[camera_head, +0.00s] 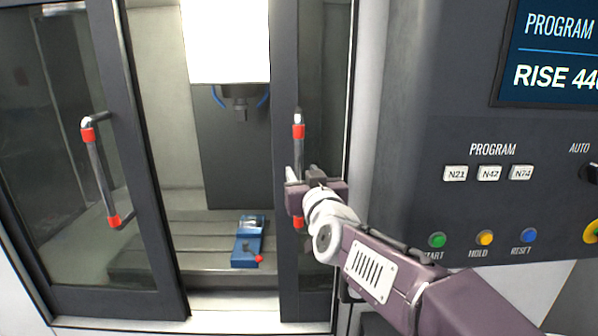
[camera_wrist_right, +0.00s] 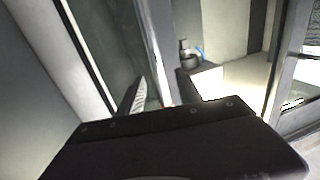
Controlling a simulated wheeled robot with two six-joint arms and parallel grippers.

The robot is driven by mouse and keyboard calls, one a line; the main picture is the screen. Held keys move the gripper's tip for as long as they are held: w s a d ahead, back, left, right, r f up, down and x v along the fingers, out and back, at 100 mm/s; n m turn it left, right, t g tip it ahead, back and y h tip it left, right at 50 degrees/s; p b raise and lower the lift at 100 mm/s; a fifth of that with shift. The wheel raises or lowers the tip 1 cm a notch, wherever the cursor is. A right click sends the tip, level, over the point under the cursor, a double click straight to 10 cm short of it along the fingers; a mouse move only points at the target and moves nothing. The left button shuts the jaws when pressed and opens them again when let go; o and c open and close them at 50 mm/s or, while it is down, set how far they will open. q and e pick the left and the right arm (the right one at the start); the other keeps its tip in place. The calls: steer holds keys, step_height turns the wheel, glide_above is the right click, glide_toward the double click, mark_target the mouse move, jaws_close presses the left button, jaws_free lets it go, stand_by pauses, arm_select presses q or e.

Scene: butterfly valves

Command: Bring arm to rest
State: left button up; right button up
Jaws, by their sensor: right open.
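My right arm comes in from the lower right in the head view. My right gripper (camera_head: 301,176) is in front of the right door's handle (camera_head: 299,131), which has red end pieces and is partly hidden behind the gripper. In the right wrist view the gripper (camera_wrist_right: 165,95) has its two fingers apart, with a door frame edge and a bit of red between or just beyond them. I cannot tell whether the fingers touch the handle. My left gripper does not show.
The machine's left door (camera_head: 146,180) has its own handle (camera_head: 100,172). Between the doors is an opening with a blue vise (camera_head: 247,243) on the bed below a spindle (camera_head: 240,105). A control panel (camera_head: 470,190) with buttons stands close to the right of my arm.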

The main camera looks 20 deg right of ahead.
steer(key=shift+s, duration=0.3)
steer(key=shift+f, duration=0.15)
steer(key=s+a+f+n+g+y, duration=0.1)
steer(key=s+f+g, duration=0.15)
steer(key=f, duration=0.75)
steer(key=s+f+g, duration=0.2)
steer(key=f+g, duration=0.2)
steer(key=f, duration=0.5)
steer(key=s+a+f+n+g+y, duration=0.1)
steer(key=s+f+g, duration=0.15)
steer(key=f, duration=0.75)
steer(key=s+f+m+g, duration=0.1)
steer(key=s+f+g, duration=0.6)
steer(key=s+f, duration=0.4)
steer(key=s, duration=0.6)
steer(key=shift+d+f+g, duration=0.2)
steer(key=shift+d+g, duration=0.05)
steer(key=shift+g, duration=0.15)
